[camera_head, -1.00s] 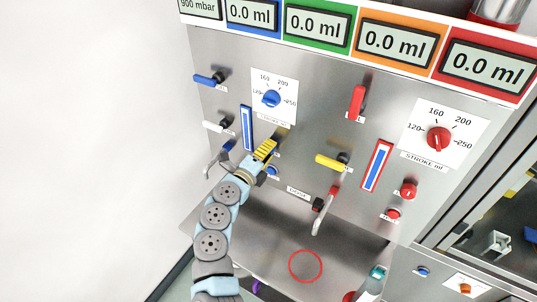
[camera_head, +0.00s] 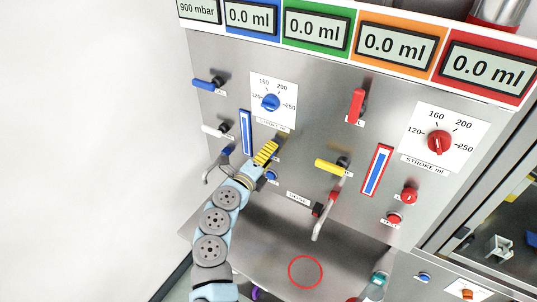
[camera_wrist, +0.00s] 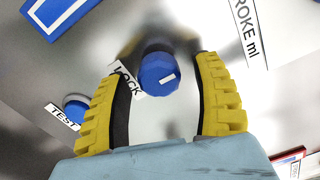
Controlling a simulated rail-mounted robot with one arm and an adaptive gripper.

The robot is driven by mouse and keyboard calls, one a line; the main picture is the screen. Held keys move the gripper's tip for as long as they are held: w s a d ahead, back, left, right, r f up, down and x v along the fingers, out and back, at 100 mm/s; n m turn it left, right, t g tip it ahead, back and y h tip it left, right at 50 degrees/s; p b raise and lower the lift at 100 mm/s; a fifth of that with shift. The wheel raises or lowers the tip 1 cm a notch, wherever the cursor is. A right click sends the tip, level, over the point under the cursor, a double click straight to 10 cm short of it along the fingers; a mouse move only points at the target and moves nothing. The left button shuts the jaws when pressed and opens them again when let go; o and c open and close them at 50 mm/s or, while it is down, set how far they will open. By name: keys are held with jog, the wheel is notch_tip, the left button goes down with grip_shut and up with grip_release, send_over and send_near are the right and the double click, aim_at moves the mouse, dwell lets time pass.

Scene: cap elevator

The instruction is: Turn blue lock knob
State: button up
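The blue lock knob (camera_wrist: 160,74) stands out from the metal panel in the wrist view, beside a label reading LOCK. It has a white mark on its face. My gripper (camera_wrist: 168,68) has yellow ribbed fingers spread to the left and right of the knob. The fingers are open, with gaps between them and the knob. In the head view my gripper (camera_head: 266,152) is at the panel below the blue stroke dial (camera_head: 271,102). There the gripper hides the lock knob.
A blue TEST button (camera_wrist: 76,108) lies left of the fingers in the wrist view. A yellow-handled valve (camera_head: 332,166) and a metal spout (camera_head: 325,215) stand to the right in the head view. A blue-striped gauge (camera_head: 246,133) is left of the gripper.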

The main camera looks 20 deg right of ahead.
jog(key=v, duration=1.2)
jog(key=shift+s, duration=0.1)
dwell(0.5)
